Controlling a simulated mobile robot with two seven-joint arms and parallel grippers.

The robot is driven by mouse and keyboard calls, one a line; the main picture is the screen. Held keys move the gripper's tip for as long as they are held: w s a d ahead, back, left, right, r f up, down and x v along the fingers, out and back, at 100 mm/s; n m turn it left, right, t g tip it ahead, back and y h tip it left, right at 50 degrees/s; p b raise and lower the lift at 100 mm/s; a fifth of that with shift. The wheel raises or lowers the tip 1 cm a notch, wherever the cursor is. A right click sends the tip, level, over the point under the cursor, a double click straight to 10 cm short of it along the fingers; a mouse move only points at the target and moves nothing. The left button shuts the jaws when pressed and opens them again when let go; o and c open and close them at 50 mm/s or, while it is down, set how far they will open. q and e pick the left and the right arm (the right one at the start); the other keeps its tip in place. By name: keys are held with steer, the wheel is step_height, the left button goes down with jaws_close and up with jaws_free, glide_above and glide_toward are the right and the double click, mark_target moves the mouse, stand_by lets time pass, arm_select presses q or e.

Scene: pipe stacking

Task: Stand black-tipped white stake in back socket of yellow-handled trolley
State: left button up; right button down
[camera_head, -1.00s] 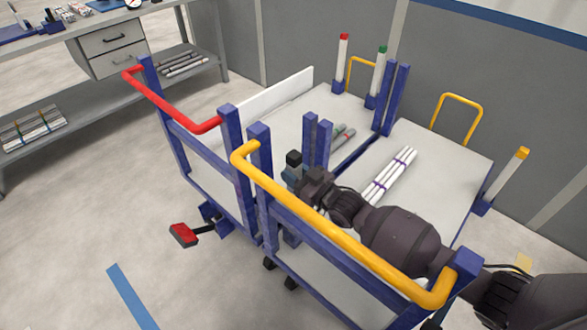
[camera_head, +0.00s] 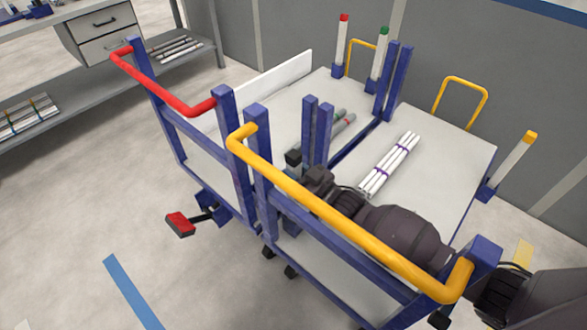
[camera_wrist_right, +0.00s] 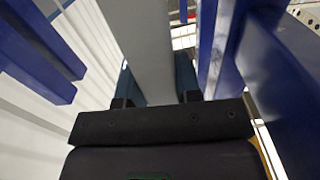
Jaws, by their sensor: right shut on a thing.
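The yellow-handled trolley shows its handle (camera_head: 340,225) across the front in the head view. My right gripper (camera_wrist_right: 155,88) is shut on the stake (camera_wrist_right: 148,40), which runs as a pale shaft between the two fingers in the wrist view. The stake's black tip (camera_head: 293,157) shows in the head view, just behind the yellow handle and left of two blue posts. The stake looks roughly upright. Its lower end and the back socket are hidden behind the handle frame and my arm, so I cannot tell whether it sits in the socket. My left gripper is out of view.
Blue posts (camera_head: 317,130) stand close beside the stake. A purple-banded white pipe bundle (camera_head: 390,165) lies on the deck. An orange-tipped stake (camera_head: 512,160) stands at the right edge. The red-handled trolley (camera_head: 165,85) stands close on the left, with grey pipes (camera_head: 335,125) on it.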

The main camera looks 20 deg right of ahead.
mark_target(299, 158)
stand_by(0.3)
steer(key=c, duration=0.7)
jaws_free()
step_height(299, 158, up, 6)
steer(key=shift+r+p, duration=0.15)
steer(key=shift+p, duration=0.8)
arm_select(q)
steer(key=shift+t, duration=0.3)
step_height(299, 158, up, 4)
steer(key=p, duration=0.3)
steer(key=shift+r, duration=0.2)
arm_select(e)
step_height(299, 158, up, 14)
steer(key=shift+f, duration=0.15)
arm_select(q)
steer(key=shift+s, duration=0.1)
